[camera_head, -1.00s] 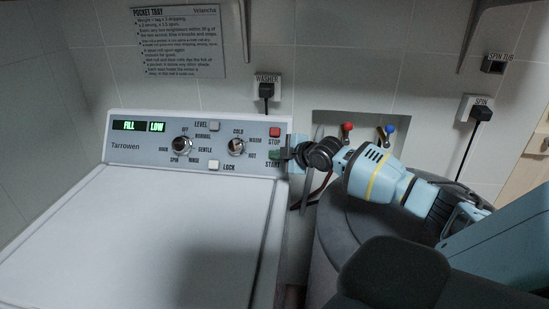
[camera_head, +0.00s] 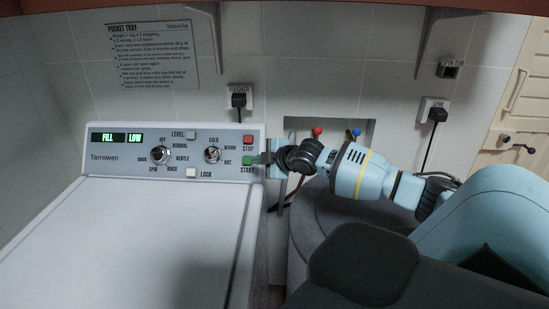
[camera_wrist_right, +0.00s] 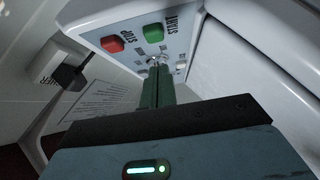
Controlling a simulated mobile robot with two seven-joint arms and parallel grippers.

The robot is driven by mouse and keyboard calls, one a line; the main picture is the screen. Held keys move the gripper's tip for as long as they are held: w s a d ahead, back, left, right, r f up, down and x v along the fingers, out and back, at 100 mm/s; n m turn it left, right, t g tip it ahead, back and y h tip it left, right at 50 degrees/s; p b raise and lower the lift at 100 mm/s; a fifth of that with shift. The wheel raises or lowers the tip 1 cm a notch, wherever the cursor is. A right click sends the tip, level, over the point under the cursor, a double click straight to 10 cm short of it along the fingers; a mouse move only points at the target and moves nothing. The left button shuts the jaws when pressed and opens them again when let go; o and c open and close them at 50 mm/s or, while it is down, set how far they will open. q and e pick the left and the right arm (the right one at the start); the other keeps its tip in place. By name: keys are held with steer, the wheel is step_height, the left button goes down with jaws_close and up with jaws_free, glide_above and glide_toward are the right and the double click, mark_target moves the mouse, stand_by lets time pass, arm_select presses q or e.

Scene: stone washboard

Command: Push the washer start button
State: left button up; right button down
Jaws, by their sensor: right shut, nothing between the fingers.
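The white washer (camera_head: 130,235) stands at left with its control panel (camera_head: 106,169) at the back. The green start button (camera_head: 249,161) is at the panel's right end, under the red stop button (camera_head: 249,140). In the right wrist view the green start button (camera_wrist_right: 153,33) shows beside the red stop button (camera_wrist_right: 112,44). My right gripper (camera_head: 262,159) is shut and empty, its tips at the panel's right end close to the start button. In the wrist view its fingers (camera_wrist_right: 158,72) point toward the panel; I cannot tell whether they touch it. My left gripper is not in view.
The display (camera_head: 123,138) reads FILL and LOW. Two dials (camera_head: 160,154) and white lock and level buttons sit on the panel. A wall recess with red and blue taps (camera_head: 317,132) and a round dark tub (camera_head: 300,232) are right of the washer. The washer lid is clear.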

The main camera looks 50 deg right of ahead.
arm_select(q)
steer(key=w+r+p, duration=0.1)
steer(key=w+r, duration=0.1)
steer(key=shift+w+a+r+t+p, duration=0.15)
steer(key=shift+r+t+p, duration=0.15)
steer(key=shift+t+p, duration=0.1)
arm_select(e)
steer(key=v, duration=0.6)
steer(key=shift+w+a+r, duration=0.1)
steer(key=shift+r, duration=0.1)
steer(key=shift+f, duration=0.1)
